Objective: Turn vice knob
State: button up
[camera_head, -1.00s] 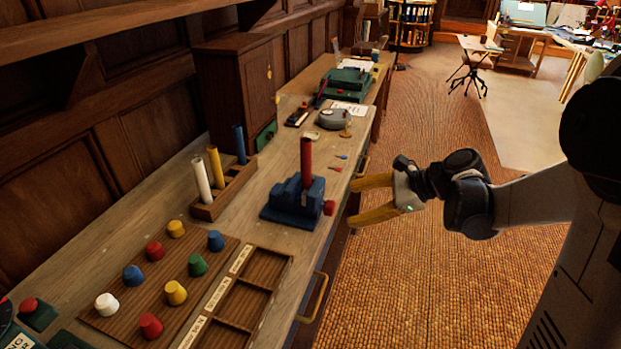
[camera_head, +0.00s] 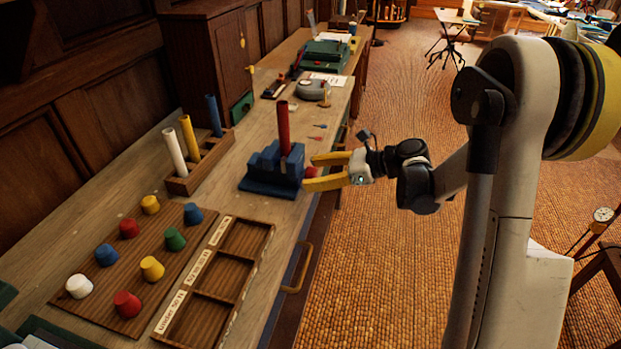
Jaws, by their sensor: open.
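The blue vice (camera_head: 272,172) stands on the workbench near its front edge, with a red rod (camera_head: 284,128) upright in it. The red vice knob (camera_head: 310,172) is on the vice's right side, facing the aisle. My gripper (camera_head: 308,172) is open, with yellow fingers pointing left at the knob. One finger is above the knob and the other below it in the picture. The fingers partly cover the knob, and I cannot tell whether they touch it.
A wooden rack (camera_head: 200,162) with white, yellow and blue rods stands behind the vice. A board (camera_head: 118,275) with several coloured plugs and a sectioned tray (camera_head: 232,278) lie nearer. A drawer handle (camera_head: 300,270) sticks out from the bench front. The aisle floor is clear.

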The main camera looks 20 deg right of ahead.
jog(key=shift+w+a+f, duration=0.1)
jog(key=shift+w+a, duration=0.1)
jog(key=shift+a, duration=0.15)
jog(key=c, duration=1.2)
jog(key=shift+n, duration=0.3)
jog(key=n+t, duration=0.1)
jog(key=n, duration=0.1)
jog(key=n+t+h, duration=0.1)
jog(key=shift+s+f+n+t, duration=0.1)
jog(key=shift+s+n+t, duration=0.1)
jog(key=shift+n+t, duration=0.2)
jog(key=n+t, duration=0.2)
jog(key=n, duration=0.2)
jog(key=shift+a+f+t, duration=0.1)
jog(key=shift+t, duration=0.2)
jog(key=shift+n, duration=0.3)
